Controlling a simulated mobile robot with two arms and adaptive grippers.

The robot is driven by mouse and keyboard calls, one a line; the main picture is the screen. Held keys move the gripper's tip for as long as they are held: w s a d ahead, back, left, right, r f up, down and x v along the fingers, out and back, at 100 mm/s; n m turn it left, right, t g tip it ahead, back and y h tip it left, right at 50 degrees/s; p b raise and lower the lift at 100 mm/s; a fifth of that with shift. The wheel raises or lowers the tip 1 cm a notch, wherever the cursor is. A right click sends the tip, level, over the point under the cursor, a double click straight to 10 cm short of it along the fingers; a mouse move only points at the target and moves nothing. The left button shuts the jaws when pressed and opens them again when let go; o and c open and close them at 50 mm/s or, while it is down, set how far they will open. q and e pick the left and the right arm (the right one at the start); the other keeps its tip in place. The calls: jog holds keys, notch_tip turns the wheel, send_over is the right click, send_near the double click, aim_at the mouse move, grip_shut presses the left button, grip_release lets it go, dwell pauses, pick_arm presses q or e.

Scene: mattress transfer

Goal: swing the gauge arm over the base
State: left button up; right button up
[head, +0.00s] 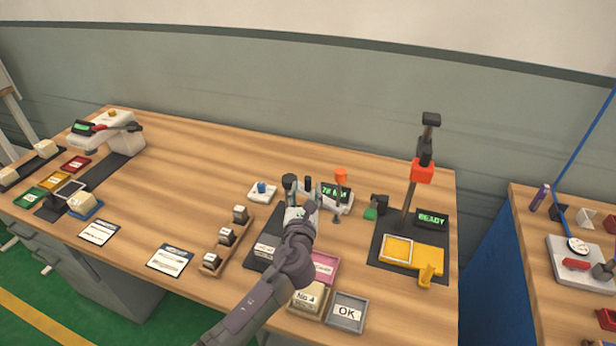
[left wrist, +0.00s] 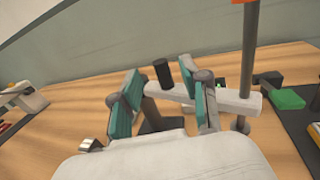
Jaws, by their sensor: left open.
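The gauge arm (left wrist: 232,101) is a pale bar with a black upright knob (left wrist: 163,73) near its left end in the left wrist view. Its right end meets a grey post (left wrist: 247,55) with an orange piece at its top. My left gripper (left wrist: 158,82) is open, its teal-padded fingers on either side of the knob; I cannot tell whether they touch it. In the head view my left gripper (head: 303,207) is over the dark base (head: 259,252) and hides much of the gauge. An orange cap (head: 341,175) shows behind it. My right gripper is not in view.
A stand with a red block (head: 422,171) and a READY display (head: 431,219) is to the right. A wooden block rack (head: 213,262) is to the left. Grey (head: 346,314) and pink (head: 325,268) trays lie in front. The table's back middle is clear.

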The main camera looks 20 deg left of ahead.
aim_at(308, 181)
pick_arm(q)
jog(key=x, duration=0.5)
jog(key=shift+w, duration=0.15)
grip_shut()
